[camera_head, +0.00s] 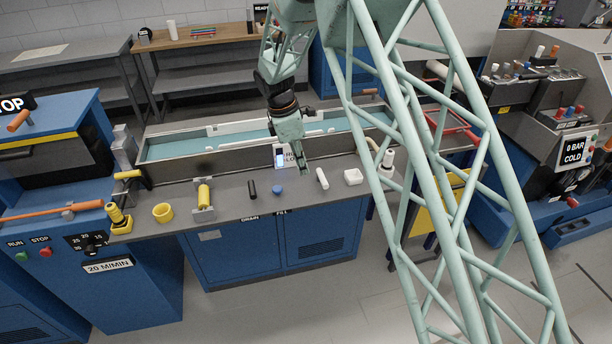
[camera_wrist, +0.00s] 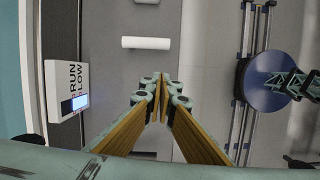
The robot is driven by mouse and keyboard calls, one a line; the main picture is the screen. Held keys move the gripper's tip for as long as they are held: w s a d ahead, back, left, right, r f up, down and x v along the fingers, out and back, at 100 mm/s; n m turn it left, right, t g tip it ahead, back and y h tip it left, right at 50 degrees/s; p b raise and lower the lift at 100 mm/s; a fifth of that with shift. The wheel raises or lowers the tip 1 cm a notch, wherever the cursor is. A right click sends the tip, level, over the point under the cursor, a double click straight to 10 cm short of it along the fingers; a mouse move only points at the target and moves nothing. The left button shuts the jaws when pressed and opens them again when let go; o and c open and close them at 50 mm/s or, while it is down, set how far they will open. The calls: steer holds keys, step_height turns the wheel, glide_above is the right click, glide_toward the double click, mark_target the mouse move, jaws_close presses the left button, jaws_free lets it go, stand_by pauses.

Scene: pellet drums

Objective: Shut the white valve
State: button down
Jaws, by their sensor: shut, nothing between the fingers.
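A white rod-like handle (camera_head: 322,178) stands out on the grey bench top, right of the blue knob; I take it for the white valve. In the wrist view the white handle (camera_wrist: 146,43) lies crosswise, just beyond my fingertips. My gripper (camera_head: 303,167) points down above the bench, slightly left of the handle and apart from it in the wrist view. My gripper (camera_wrist: 160,78) shows its fingertips together, with nothing between them.
A black handle (camera_head: 252,189) and a blue knob (camera_head: 277,189) stand left of the handle, above the DRAIN and FILL labels. A display box (camera_wrist: 68,90) is beside my gripper. A long trough (camera_head: 175,149) runs behind. My lattice arm hides part of the right side.

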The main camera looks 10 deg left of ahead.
steer(key=shift+v, duration=2.25)
steer(key=s+d+r+m+b, duration=0.1)
steer(key=s+d+r+m, duration=0.15)
steer(key=d+r, duration=0.45)
steer(key=s+d+r+m+b, duration=0.1)
steer(key=s+d+r+m, duration=0.15)
steer(key=d+r, duration=0.45)
steer(key=s+d+r+m+y+b, duration=0.2)
steer(key=s+d+r+m, duration=0.4)
steer(key=s+d+r, duration=0.7)
steer(key=s+d+r+m+t+b, duration=0.1)
steer(key=s+d+m, duration=0.2)
steer(key=s+d, duration=0.35)
steer(key=s+d+r+m+t, duration=0.1)
steer(key=s+d+r+m, duration=0.2)
steer(key=s, duration=0.7)
steer(key=s+d+f+m+b, duration=0.1)
steer(key=s+d+f+m, duration=0.1)
steer(key=s, duration=0.6)
steer(key=s+d+f+m+t+b, duration=0.1)
steer(key=s+d+f+m, duration=0.2)
steer(key=s, duration=0.6)
steer(key=shift+d+f+m, duration=0.15)
steer(key=shift+f+m, duration=0.05)
steer(key=shift+m, duration=0.1)
